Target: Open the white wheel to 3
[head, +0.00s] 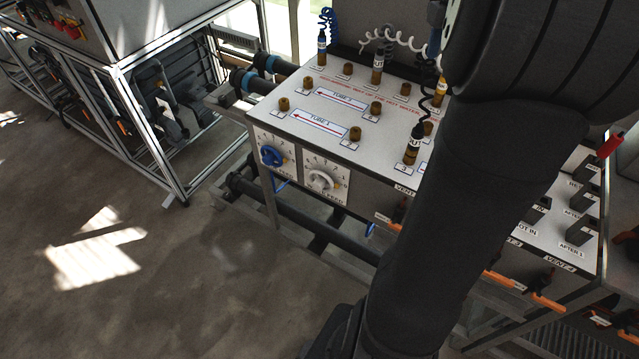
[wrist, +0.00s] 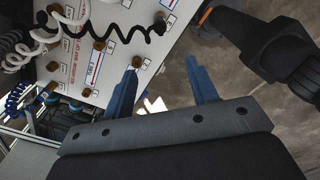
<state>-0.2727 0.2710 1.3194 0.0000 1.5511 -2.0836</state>
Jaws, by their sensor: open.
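The white wheel (head: 323,181) sits on a white dial plate with small numbers, on the front face of the bench. The setting it points to is too small to read. My gripper (wrist: 162,66) shows in the wrist view with its two blue fingers spread apart and nothing between them. The fingers lie beside the panel's edge in that view, with floor behind the gap. I cannot make out the white wheel in the wrist view. In the head view my dark arm crosses the right half and the gripper's fingers are not visible.
A blue wheel (head: 271,156) is just left of the white one. The bench top (head: 300,120) carries several brass fittings, upright plugs and coiled hoses. Orange-handled valves (head: 540,300) line the front to the right. Dark pipes (head: 290,215) run below. Floor at left is clear.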

